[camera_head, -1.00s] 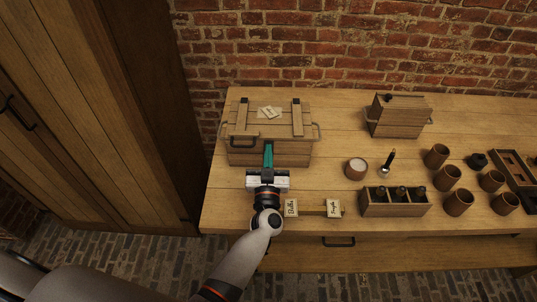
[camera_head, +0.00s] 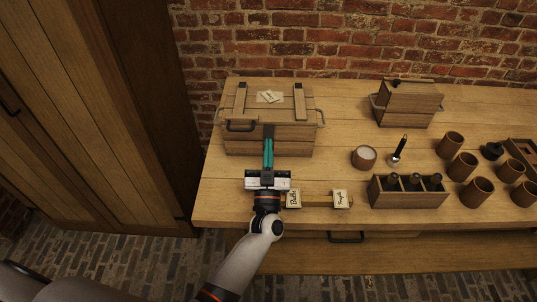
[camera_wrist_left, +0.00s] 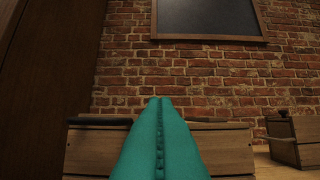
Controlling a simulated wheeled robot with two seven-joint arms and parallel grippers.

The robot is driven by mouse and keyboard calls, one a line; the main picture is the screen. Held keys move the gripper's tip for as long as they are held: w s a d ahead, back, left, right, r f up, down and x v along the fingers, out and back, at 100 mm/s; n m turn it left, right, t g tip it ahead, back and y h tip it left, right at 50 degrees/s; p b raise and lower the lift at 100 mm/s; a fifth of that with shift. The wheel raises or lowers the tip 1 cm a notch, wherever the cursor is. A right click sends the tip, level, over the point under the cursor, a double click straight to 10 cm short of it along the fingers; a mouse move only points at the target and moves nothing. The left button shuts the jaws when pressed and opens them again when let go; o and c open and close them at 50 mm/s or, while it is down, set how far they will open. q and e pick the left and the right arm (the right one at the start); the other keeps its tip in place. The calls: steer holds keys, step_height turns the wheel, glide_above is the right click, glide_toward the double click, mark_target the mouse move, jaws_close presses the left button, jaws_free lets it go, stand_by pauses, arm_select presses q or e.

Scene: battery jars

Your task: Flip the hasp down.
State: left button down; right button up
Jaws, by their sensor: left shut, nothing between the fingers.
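A wooden chest (camera_head: 230,147) with a shut lid stands at the left of the workbench. It also shows low in the left wrist view (camera_wrist_left: 225,151). A dark, narrow strip (camera_head: 268,130), likely the hasp, shows at the middle of the chest's front, just beyond my fingertips. Its exact angle is hard to tell. My left gripper (camera_head: 268,143) has its long teal fingers shut and empty, pointing at the chest's front. They hide part of that front. I cannot tell whether they touch the strip. My right gripper is not in view.
A dark handle (camera_head: 240,127) is left of the fingers. Two labelled blocks (camera_head: 293,199) (camera_head: 341,199) lie near the bench's front edge. A bottle rack (camera_head: 408,199), candle cup (camera_head: 364,157), smaller wooden box (camera_head: 408,105) and several brown cups stand to the right.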

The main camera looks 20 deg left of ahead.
arm_select(q)
steer(key=shift+f+b, duration=0.8)
steer(key=shift+f, duration=0.75)
steer(key=shift+w, duration=0.1)
